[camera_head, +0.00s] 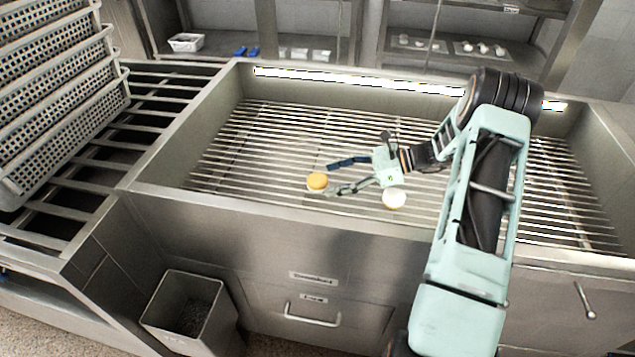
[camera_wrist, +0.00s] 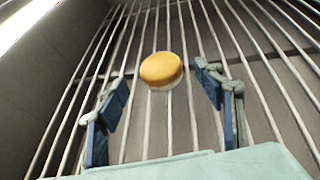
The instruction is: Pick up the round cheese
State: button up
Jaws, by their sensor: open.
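The round cheese (camera_head: 317,181), orange-yellow on top with a paler side, lies on the metal bar grate of the sink-like basin. In the wrist view the cheese (camera_wrist: 161,70) sits just beyond the fingertips, roughly centred between them. My gripper (camera_head: 333,178) is open and empty, with its blue-padded fingers spread; the fingers also show in the wrist view (camera_wrist: 165,84) on either side, apart from the cheese. A second round piece, white (camera_head: 394,198), lies on the grate below my gripper's palm in the head view.
The basin's metal front wall (camera_head: 290,218) stands close to the cheese. Stacked perforated baskets (camera_head: 60,100) stand at the left. Shelves at the back hold a white basket (camera_head: 186,42), blue items (camera_head: 246,51) and trays. The grate left of the cheese is clear.

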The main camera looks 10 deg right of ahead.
aim_at(322, 178)
jog(key=x, duration=0.5)
jog(key=shift+w+r, duration=0.1)
jog(key=c, duration=1.2)
jog(key=shift+c, duration=0.4)
jog(key=shift+r, duration=0.15)
